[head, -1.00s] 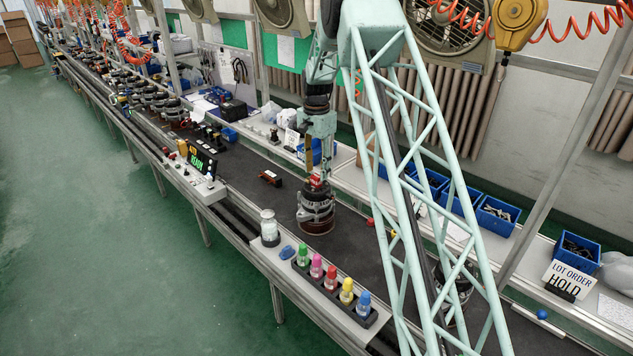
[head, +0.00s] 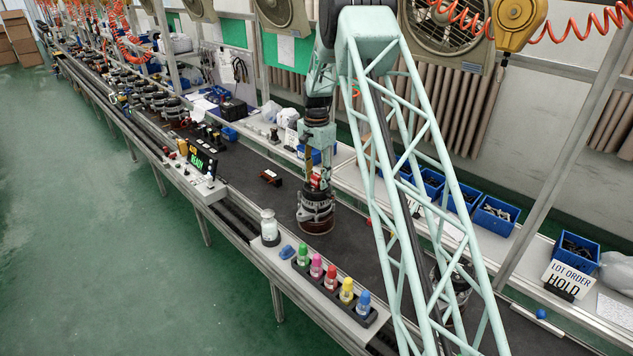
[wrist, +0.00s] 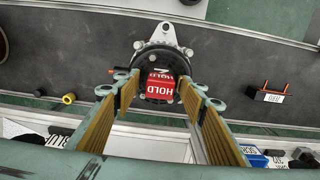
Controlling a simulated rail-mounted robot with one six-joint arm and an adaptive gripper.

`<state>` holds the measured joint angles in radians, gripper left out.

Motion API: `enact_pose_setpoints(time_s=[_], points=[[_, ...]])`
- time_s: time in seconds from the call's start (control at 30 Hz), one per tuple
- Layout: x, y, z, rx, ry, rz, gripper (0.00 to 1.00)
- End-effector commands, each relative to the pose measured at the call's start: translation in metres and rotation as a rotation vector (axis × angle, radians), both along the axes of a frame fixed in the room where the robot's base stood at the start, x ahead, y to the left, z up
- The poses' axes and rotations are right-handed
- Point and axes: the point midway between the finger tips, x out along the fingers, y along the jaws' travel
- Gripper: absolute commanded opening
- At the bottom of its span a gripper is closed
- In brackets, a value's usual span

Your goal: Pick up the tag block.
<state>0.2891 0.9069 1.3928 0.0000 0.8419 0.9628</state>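The tag block (wrist: 160,84) is red with white HOLD lettering. It sits on top of a dark round alternator (wrist: 157,50) with a pale metal lug. In the head view the alternator (head: 316,212) stands upright on the dark conveyor, and my gripper (head: 318,182) is right above it, partly hiding the block. In the wrist view my gripper (wrist: 158,93) is open, with its tan-padded fingers to the left and right of the block. A gap shows on each side. I cannot tell how far down the fingertips reach.
A small labelled holder (wrist: 269,96) lies on the belt beside the alternator. Blue bins (head: 496,213) line the far shelf. The belt around the alternator is mostly clear.

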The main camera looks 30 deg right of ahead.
Motion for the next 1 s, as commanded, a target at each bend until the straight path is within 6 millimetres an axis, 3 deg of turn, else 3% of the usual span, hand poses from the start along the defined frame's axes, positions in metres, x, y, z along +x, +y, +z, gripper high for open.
enact_pose_setpoints(time_s=[0.07,0.33,0.77,1.0], points=[[0.0,0.0,0.0,0.0,0.0,0.0,0.37],[0.0,0.0,0.0,0.0,0.0,0.0,0.14],[0.0,0.0,0.003,0.0,-0.001,0.0,0.13],[0.0,0.0,0.017,-0.001,-0.001,0.0,0.13]])
